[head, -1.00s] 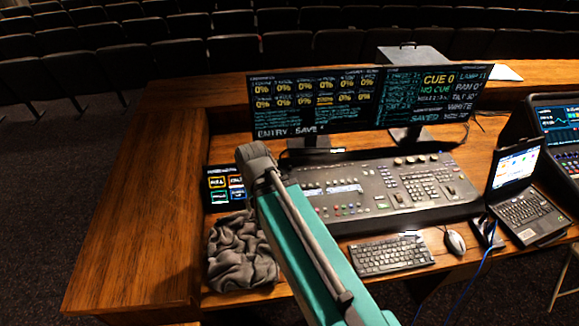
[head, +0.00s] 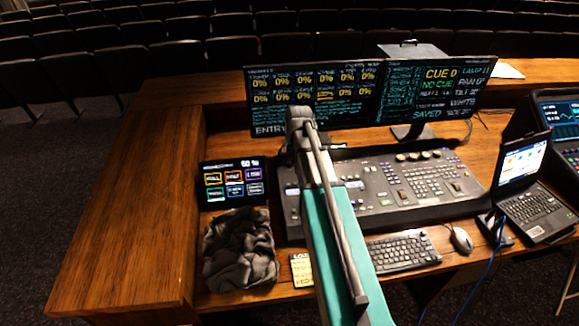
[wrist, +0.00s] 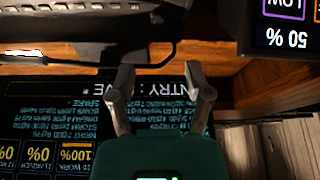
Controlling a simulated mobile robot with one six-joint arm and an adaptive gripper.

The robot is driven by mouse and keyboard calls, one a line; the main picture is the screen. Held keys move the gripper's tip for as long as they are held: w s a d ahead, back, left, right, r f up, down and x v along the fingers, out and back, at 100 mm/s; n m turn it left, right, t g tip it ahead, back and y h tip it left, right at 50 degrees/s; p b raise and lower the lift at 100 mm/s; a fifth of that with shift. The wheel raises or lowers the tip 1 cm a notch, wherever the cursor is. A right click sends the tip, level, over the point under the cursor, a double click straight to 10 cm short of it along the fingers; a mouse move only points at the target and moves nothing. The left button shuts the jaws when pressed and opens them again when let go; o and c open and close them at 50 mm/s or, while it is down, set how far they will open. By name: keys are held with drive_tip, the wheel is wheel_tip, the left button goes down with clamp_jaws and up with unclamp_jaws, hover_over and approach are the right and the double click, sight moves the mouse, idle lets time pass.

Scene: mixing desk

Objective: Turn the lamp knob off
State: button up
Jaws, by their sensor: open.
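Several round knobs (head: 425,156) sit along the back right of the grey lighting console (head: 400,185). I cannot tell which one is the lamp knob. In the wrist view my gripper (wrist: 160,82) is open, with two grey fingers apart and nothing between them. It is in front of the left monitor's screen (wrist: 45,115), which appears upside down. Part of the console (wrist: 90,30) shows at the top left. The knobs do not show clearly there. In the head view my arm hides the gripper and part of the console.
A touch panel (head: 233,183), dark crumpled cloth (head: 240,250) and yellow note (head: 301,270) are at the left. A keyboard (head: 405,251), mouse (head: 461,240) and laptop (head: 535,212) are at the front right. Two monitors, including the right one (head: 436,95), stand behind the console.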

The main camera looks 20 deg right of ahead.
sight(289, 164)
drive_tip(key=shift+w+d, duration=0.15)
drive_tip(key=shift+d, duration=0.15)
drive_tip(key=shift+f, duration=0.15)
drive_tip(key=b+x, duration=1.2)
drive_tip(key=x, duration=0.1)
drive_tip(key=shift+w+f+b, duration=0.15)
drive_tip(key=shift+f+b, duration=0.1)
drive_tip(key=shift+b, duration=0.1)
idle(0.4)
idle(0.3)
clamp_jaws()
drive_tip(key=shift+d, duration=0.35)
drive_tip(key=shift+a, duration=0.3)
